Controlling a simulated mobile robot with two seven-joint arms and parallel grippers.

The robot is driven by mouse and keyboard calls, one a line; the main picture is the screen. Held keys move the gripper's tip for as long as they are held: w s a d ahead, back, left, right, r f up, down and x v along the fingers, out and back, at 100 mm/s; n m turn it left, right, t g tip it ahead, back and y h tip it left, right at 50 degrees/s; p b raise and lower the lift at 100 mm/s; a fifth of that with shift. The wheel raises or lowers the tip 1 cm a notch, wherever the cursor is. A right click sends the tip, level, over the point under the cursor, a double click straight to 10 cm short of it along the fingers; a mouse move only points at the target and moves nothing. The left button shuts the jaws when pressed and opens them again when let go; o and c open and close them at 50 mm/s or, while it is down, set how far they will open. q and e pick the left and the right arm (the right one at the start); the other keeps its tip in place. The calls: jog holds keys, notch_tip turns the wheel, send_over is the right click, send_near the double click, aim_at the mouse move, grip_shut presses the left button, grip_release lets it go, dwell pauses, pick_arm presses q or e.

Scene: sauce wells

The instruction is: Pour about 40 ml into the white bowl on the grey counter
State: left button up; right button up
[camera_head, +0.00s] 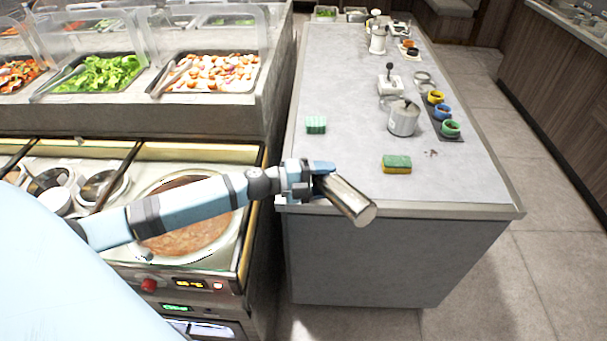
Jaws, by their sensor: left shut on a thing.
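My left gripper (318,183) is shut on a shiny metal cylinder (346,199). The cylinder is tilted, its lower end pointing down and to the right, over the near left edge of the grey counter (340,85). Its contents are not visible. On the counter's right side, small bowls with yellow (436,97), blue (443,111) and green (451,128) rims stand on a dark mat. A pale ring-shaped dish (422,77) sits behind them; I cannot tell whether it is the white bowl. My right gripper is not in view.
A grey-white pot (404,120) stands mid-counter. A yellow-green sponge (397,164) and a green striped block (316,124) lie nearer. A white device with a dark knob (390,84) stands behind the pot. Food trays and a round pan (188,238) are at left.

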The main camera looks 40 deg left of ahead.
pick_arm(q)
jog(key=shift+r, duration=0.2)
dwell(0.3)
jog(key=shift+s+d, duration=0.1)
jog(key=shift+d, duration=0.25)
dwell(0.7)
jog(key=shift+n, duration=0.3)
dwell(0.5)
jog(key=f+m, duration=0.1)
jog(key=f+m+y, duration=0.1)
jog(key=shift+s+d+f+m, duration=0.15)
jog(key=shift+d+m, duration=0.05)
jog(key=shift+m, duration=0.1)
jog(key=shift+r+m+g+p, duration=0.3)
jog(key=shift+m+p, duration=0.1)
jog(key=shift+p, duration=0.1)
jog(key=shift+f, duration=0.25)
